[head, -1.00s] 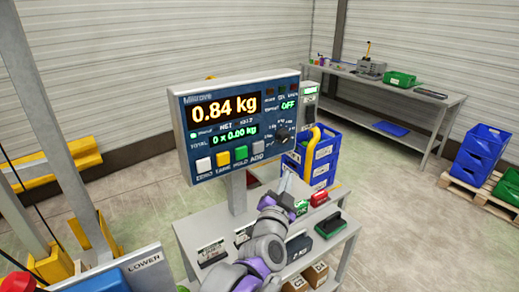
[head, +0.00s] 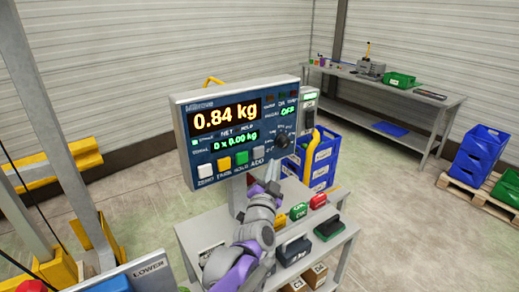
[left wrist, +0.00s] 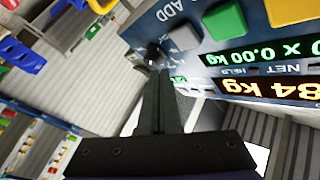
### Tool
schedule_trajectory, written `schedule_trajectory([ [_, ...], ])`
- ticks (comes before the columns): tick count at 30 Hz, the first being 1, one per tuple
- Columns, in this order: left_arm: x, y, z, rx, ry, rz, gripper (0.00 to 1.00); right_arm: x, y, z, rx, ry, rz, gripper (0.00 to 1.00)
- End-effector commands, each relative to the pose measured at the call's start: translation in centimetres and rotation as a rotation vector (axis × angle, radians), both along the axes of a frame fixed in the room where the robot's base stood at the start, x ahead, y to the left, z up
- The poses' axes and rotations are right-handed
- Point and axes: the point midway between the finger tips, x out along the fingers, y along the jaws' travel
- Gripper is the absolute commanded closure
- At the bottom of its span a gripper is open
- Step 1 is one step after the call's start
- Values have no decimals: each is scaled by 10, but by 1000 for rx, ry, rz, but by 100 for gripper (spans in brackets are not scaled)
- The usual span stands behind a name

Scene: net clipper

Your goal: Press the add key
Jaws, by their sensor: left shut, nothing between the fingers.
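The grey add key (head: 257,153) is the rightmost in the row of keys at the bottom of the weighing display (head: 185,140). My left gripper (head: 269,172) is shut and empty, its fingertips just below and right of the add key. In the left wrist view, the add key (left wrist: 184,38) is up and right of the shut fingertips (left wrist: 160,72); I cannot tell how far off the panel they are. The green hold key (head: 241,158) is beside the add key. The display reads 0.84 kg, with total 0 x 0.00 kg. My right gripper is not in view.
A black knob (head: 282,139) is on the panel, close above the fingers. Below is a grey cart (head: 340,235) with green, red and dark items. Blue crates (head: 322,158) stand behind it. A workbench (head: 440,101) is at the back right.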

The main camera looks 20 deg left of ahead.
Motion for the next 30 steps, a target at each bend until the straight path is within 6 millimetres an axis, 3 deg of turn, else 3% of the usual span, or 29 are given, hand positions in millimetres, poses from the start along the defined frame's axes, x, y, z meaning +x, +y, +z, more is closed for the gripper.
schedule_trajectory([
  [2,8,10,5,1,-2,4,100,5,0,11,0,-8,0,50],
  [10,20,26,1,0,0,0,100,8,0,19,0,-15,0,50],
  [30,22,28,0,0,1,0,100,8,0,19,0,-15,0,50],
])
